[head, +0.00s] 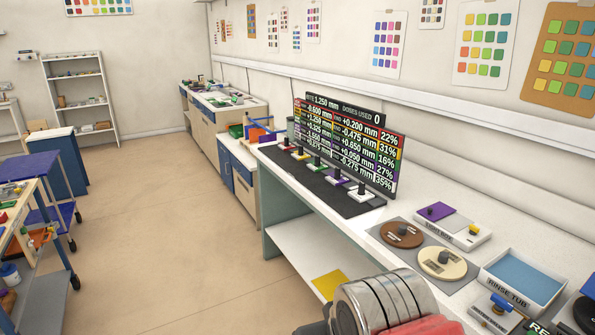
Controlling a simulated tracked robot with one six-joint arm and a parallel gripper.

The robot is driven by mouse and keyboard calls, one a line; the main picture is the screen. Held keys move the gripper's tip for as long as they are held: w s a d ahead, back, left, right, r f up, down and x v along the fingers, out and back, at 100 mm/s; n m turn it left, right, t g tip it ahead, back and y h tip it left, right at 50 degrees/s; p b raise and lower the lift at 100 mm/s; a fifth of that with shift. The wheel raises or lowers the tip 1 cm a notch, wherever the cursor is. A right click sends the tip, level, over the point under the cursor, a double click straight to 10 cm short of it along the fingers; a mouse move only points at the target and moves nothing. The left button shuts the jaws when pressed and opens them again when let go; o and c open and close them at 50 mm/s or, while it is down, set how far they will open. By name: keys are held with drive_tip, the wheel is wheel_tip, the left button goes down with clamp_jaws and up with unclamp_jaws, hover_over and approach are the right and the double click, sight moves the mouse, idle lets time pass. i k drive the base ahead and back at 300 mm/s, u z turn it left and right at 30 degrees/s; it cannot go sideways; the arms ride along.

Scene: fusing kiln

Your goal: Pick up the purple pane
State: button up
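A small flat purple pane (436,211) lies on the left part of a pale low box (462,224) on the white bench at the right. The box has a grey top area beside the pane, a small yellow knob and lettering on its front that is hard to read. My gripper's fingers are not in view. Only a rounded metal and red part of my arm shows at the bottom edge, nearer than the box and apart from it.
Brown and cream discs (442,263) with knobs lie in front of the box. A rinse tub (522,275) stands to the right. A dark mat (322,187) with several knobbed pieces and a display board (350,140) are farther left. The floor (170,240) is open.

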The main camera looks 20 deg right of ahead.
sight(337, 180)
drive_tip(key=i, duration=3.55)
drive_tip(key=z, duration=1.4)
